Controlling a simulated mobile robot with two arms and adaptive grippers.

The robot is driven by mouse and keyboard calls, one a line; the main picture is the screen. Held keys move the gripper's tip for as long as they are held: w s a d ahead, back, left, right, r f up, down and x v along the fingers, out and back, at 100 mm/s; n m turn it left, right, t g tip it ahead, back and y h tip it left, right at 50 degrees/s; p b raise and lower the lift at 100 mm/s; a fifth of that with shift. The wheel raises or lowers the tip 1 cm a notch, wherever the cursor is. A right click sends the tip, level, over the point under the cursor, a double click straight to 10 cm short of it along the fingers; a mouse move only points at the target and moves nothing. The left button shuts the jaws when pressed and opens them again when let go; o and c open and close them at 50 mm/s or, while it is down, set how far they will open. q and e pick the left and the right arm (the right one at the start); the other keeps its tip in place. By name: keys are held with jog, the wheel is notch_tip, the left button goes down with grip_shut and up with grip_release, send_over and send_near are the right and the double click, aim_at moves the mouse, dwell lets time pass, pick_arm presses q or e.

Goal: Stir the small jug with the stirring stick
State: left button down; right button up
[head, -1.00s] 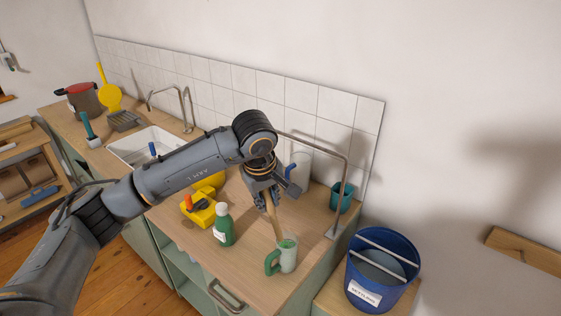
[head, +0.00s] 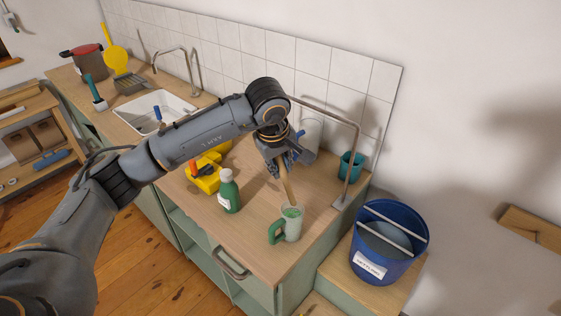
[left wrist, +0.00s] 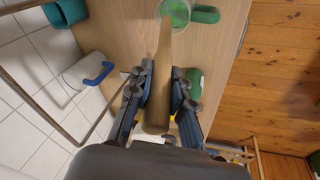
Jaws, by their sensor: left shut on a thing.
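The small jug (head: 293,228) stands upright on the wooden counter, pale with a green handle (head: 276,233) and green contents. It also shows at the top of the left wrist view (left wrist: 178,12). My left gripper (head: 284,167) is above the jug and shut on the wooden stirring stick (head: 287,190). The stick slants down, and its lower end reaches into the jug's mouth; the tip is hidden there. In the left wrist view the stick (left wrist: 160,85) lies between both fingers (left wrist: 160,95). My right gripper is not in view.
A green bottle (head: 229,192) and a yellow caddy (head: 203,176) stand left of the jug. A metal rail (head: 354,155), a teal cup (head: 351,166) and a white jug with a blue handle (left wrist: 86,72) are behind. A blue bucket (head: 381,265) stands right.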

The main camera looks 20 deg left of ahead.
pick_arm(q)
jog(key=shift+s+f+b, duration=0.1)
jog(key=shift+f+b, duration=0.25)
jog(key=shift+f, duration=0.25)
jog(key=shift+s+f+b, duration=0.1)
jog(key=shift+f+b, duration=0.2)
jog(key=shift+b, duration=0.05)
notch_tip(320, 180, down, 3)
jog(key=shift+r+b, duration=0.1)
jog(key=shift+b, duration=1.15)
jog(key=shift+f+b, duration=2.7)
jog(key=shift+f, duration=0.2)
